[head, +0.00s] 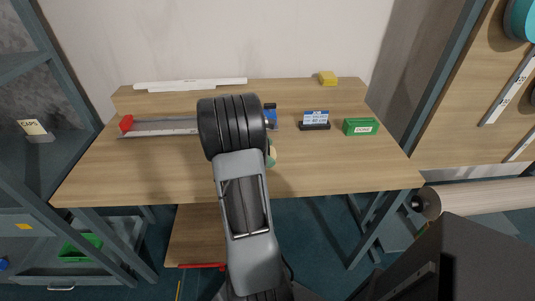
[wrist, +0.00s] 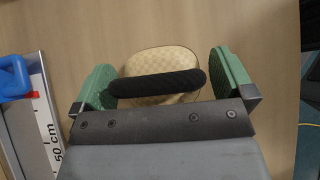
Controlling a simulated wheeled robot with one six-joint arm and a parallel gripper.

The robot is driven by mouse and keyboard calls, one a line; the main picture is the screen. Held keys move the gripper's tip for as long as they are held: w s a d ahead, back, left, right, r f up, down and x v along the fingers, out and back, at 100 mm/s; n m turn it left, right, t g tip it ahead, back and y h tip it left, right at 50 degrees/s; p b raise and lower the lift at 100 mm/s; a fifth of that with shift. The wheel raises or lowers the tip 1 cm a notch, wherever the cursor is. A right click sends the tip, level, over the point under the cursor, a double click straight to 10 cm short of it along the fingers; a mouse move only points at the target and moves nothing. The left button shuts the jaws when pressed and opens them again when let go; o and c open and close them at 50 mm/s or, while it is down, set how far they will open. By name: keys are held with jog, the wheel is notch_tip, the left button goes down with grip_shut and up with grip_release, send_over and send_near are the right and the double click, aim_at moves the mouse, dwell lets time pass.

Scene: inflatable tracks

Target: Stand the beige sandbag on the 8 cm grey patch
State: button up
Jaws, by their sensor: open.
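The beige sandbag (wrist: 160,62) shows in the wrist view, a rounded woven bag on the wooden tabletop. A black textured strap or bar crosses its near side. My gripper (wrist: 163,76) is open, with one green pad to the left of the bag and one to the right. A gap shows between the bag and each pad. In the head view my arm hides most of this spot; only a small beige and green bit shows beside it. I cannot make out the grey patch in either view.
A long grey measuring rail (head: 165,127) with a red end lies on the table; its blue part (wrist: 14,78) is left of my gripper in the wrist view. The front right tabletop is clear.

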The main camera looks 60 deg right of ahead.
jog(key=c, duration=1.1)
jog(key=shift+c, duration=0.7)
jog(key=shift+r, duration=0.1)
